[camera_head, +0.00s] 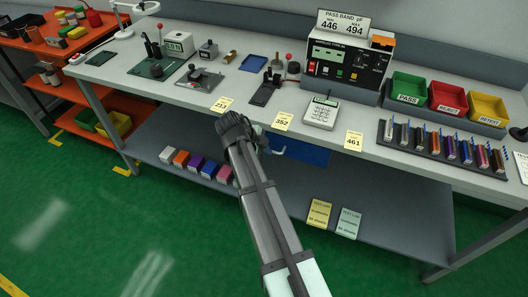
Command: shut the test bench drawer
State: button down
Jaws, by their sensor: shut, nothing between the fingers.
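The test bench drawer (308,153) shows as a blue panel under the front edge of the bench top. A pale handle (279,150) shows at its left end. My arm rises from the bottom of the picture and covers the area left of the drawer. My gripper (262,140) is a small dark shape at the arm's far end, just left of the handle. It is shut and empty. Its fingertips are mostly hidden by the arm, and I cannot tell whether they touch the drawer. How far the drawer stands out is unclear.
Small boxes (195,164) and two cards stand on the lower shelf (385,215). The green floor (90,220) in front is clear.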

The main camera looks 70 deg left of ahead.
jog(key=shift+w+a+r, duration=0.1)
jog(key=shift+w+a, duration=0.1)
jog(key=s+d+r, duration=0.3)
jog(key=s+r, duration=0.5)
jog(key=r, duration=0.1)
jog(key=shift+s+d, duration=0.3)
jog(key=shift+d, duration=0.1)
